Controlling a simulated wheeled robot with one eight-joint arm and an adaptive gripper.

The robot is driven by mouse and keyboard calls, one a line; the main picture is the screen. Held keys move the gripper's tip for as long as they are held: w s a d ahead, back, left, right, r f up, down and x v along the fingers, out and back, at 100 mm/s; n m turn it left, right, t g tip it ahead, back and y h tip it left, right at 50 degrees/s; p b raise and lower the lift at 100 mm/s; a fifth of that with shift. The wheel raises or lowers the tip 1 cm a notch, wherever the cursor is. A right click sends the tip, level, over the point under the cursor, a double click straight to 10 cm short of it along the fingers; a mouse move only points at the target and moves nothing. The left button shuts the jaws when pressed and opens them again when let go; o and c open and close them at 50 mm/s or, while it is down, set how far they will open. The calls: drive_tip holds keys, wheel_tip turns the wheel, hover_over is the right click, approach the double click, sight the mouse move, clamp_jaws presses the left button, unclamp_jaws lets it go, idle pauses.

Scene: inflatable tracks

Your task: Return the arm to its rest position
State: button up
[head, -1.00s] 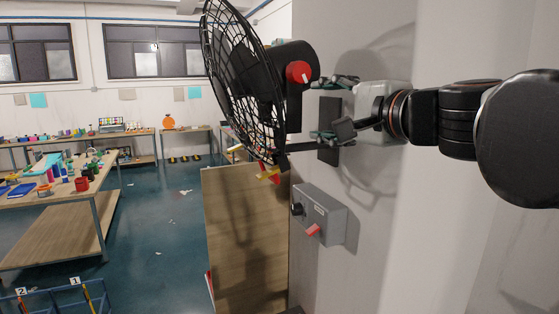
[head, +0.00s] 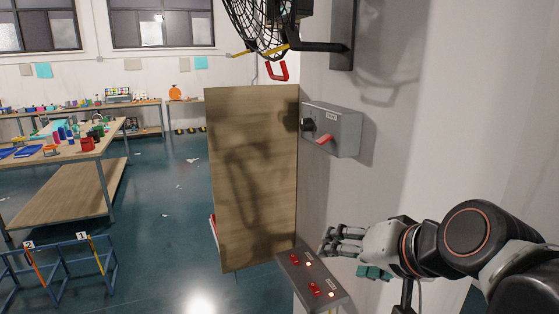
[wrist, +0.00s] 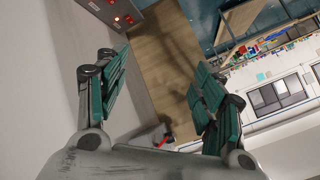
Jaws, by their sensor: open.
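My gripper (head: 345,246) is at the lower right of the head view, beside the pale wall and above the right part of a switch panel. My arm reaches in from the right edge. In the wrist view my gripper (wrist: 160,95) shows two teal-padded fingers spread wide apart, with nothing between them but the view of the wall and a wooden board. It is open and empty.
A grey box with a red lever (head: 334,130) is fixed to the wall, below a black fan (head: 262,25). A panel with lit red switches (head: 311,280) stands low, near my gripper. A wooden board (head: 252,170) stands behind.

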drive_tip(key=s+d+f+n+h+b, duration=0.1)
drive_tip(key=s+d+f+b, duration=0.1)
drive_tip(key=f, duration=0.5)
drive_tip(key=s+d+f+n+g+h+b, duration=0.1)
drive_tip(key=s+d+f+h+b, duration=0.1)
drive_tip(key=f, duration=0.6)
drive_tip(key=s+d+f+n+g+h+b, duration=0.1)
drive_tip(key=s+d+f+b, duration=0.2)
drive_tip(key=f+b, duration=0.2)
wheel_tip(320, 180, down, 3)
drive_tip(key=shift+d+f+b, duration=0.2)
drive_tip(key=shift+d+b, duration=0.2)
